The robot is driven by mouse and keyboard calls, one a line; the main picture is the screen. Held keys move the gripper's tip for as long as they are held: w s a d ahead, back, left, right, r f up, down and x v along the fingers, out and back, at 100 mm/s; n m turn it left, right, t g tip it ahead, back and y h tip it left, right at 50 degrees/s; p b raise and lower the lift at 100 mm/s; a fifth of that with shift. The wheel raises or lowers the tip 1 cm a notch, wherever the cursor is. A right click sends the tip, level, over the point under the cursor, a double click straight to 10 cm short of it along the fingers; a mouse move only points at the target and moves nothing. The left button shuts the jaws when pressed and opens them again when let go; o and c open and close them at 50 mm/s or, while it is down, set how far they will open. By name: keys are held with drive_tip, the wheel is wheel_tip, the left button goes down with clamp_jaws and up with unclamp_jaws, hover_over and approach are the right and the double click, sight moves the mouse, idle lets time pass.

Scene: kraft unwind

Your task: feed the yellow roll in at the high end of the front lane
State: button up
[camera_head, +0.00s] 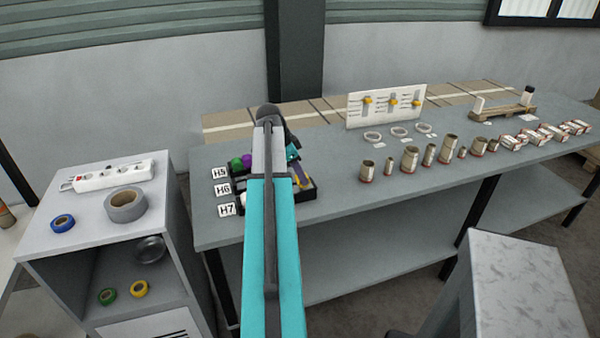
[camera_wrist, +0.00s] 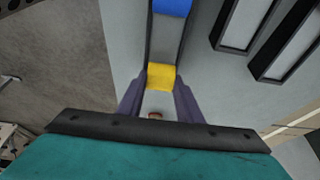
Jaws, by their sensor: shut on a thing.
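In the wrist view a yellow roll (camera_wrist: 161,76) shows as a yellow block between the purple fingers of my gripper (camera_wrist: 160,98), which is shut on it. It is over or in a grey channel, with a blue piece (camera_wrist: 172,7) farther along; I cannot tell whether the roll touches the channel floor. In the head view the dark lane rack (camera_head: 308,192) stands at the left end of the bench, with cards H5, H6 and H7 (camera_head: 227,209) along its left side. My arm hides much of the rack. My gripper (camera_head: 292,153) shows only partly beside the arm there.
The long grey bench (camera_head: 345,200) holds several brown cylinders (camera_head: 410,158), cartons (camera_head: 545,135) and a white board (camera_head: 386,105) right of the rack. A grey cabinet (camera_head: 75,250) at left carries a power strip (camera_head: 115,175) and tape rolls. A grey stand (camera_head: 515,280) is at lower right.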

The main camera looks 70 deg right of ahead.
drive_tip(key=shift+f, duration=0.35)
drive_tip(key=o, duration=1.4)
drive_tip(key=shift+r+p, duration=2.15)
drive_tip(key=shift+r, duration=2.1)
drive_tip(key=shift+r, duration=0.1)
